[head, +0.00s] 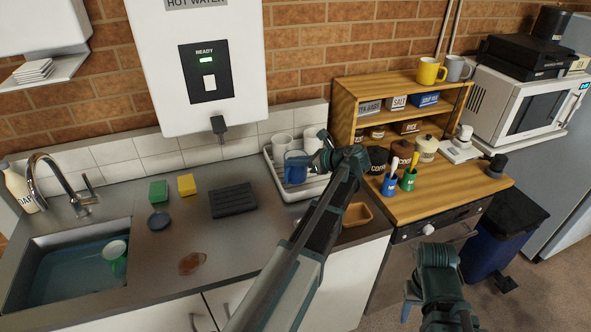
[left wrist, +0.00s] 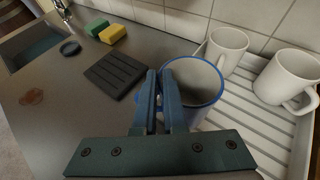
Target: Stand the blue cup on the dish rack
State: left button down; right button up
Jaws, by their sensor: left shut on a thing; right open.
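The blue cup (head: 295,169) is over the near left part of the white dish rack (head: 311,188). In the left wrist view the cup (left wrist: 206,86) looks grey inside with a blue rim, its mouth facing up. My left gripper (head: 314,160) is shut on the cup's near side; its fingers also show in the left wrist view (left wrist: 166,92). I cannot tell whether the cup's base touches the rack, which also shows in the left wrist view (left wrist: 250,112). My right gripper (head: 449,318) is low at the bottom right, away from the cup, its fingertips hard to make out.
White mugs (left wrist: 227,48) (left wrist: 287,75) stand on the rack beside the cup. A black ridged mat (head: 233,200), sponges (head: 158,191) and a sink (head: 75,270) holding a cup (head: 115,250) lie left. A wooden shelf unit (head: 343,105) stands right of the rack.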

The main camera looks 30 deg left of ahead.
aim_at(300, 168)
pick_arm(q)
jog(key=shift+w, duration=0.4)
notch_tip(300, 168, down, 4)
jog(key=b, duration=0.4)
jog(key=shift+w+r, duration=0.1)
jog(key=shift+w, duration=0.05)
jog(key=shift+r, duration=0.1)
jog(key=c, duration=1)
grip_release()
